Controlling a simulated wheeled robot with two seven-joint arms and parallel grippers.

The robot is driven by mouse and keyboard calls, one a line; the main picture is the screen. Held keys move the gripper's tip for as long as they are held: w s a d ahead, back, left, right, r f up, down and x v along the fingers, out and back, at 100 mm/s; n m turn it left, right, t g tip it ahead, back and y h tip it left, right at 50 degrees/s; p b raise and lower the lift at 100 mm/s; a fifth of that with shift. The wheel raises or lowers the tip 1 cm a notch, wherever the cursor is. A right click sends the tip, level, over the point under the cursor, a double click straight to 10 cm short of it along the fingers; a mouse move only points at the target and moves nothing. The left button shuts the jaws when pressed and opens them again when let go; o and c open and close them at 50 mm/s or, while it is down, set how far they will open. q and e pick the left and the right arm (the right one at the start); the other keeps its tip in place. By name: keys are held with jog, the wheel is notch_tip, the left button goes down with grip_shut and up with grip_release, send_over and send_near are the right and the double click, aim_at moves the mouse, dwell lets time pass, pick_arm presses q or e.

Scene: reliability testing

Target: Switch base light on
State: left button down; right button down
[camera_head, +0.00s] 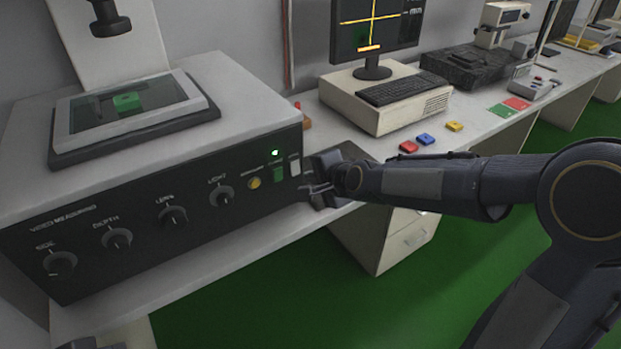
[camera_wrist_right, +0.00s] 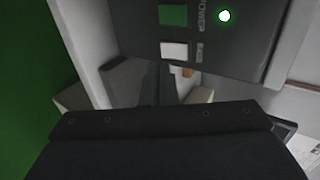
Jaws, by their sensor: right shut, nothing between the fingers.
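The video measuring machine (camera_head: 150,215) has a dark front panel with knobs and switches. At its right end is a white base switch (camera_head: 295,165), beside a green power switch (camera_head: 278,174). In the right wrist view, the white base switch (camera_wrist_right: 174,51) and the green power switch (camera_wrist_right: 173,15) show close up. A green lamp (camera_head: 275,153) is lit. My right gripper (camera_head: 308,188) is shut and empty, just below and right of the base switch, pointing at the panel. I cannot tell whether it touches the panel.
A yellow button (camera_head: 254,183) and several dark knobs line the panel. A computer with a keyboard (camera_head: 403,88) stands to the right. Red, blue and yellow blocks (camera_head: 425,139) lie on the table near my right arm. Green floor (camera_head: 290,285) is open in front of the table.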

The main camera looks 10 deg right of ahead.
jog(key=p+v, duration=0.3)
jog(key=v, duration=0.6)
jog(key=shift+r+p, duration=0.3)
jog(key=shift+p, duration=0.1)
jog(key=shift+t+y, duration=0.4)
jog(key=shift+t, duration=0.5)
jog(key=shift+s+d+f+b, duration=0.1)
jog(key=shift+s+f+b, duration=0.1)
jog(key=shift+f+b, duration=0.4)
jog(key=shift+s+d+f+b, duration=0.15)
jog(key=shift+f+b, duration=0.25)
jog(key=shift+f, duration=0.4)
jog(key=shift+s+f+b, duration=0.3)
jog(key=shift+f+b, duration=0.2)
jog(key=shift+f, duration=0.2)
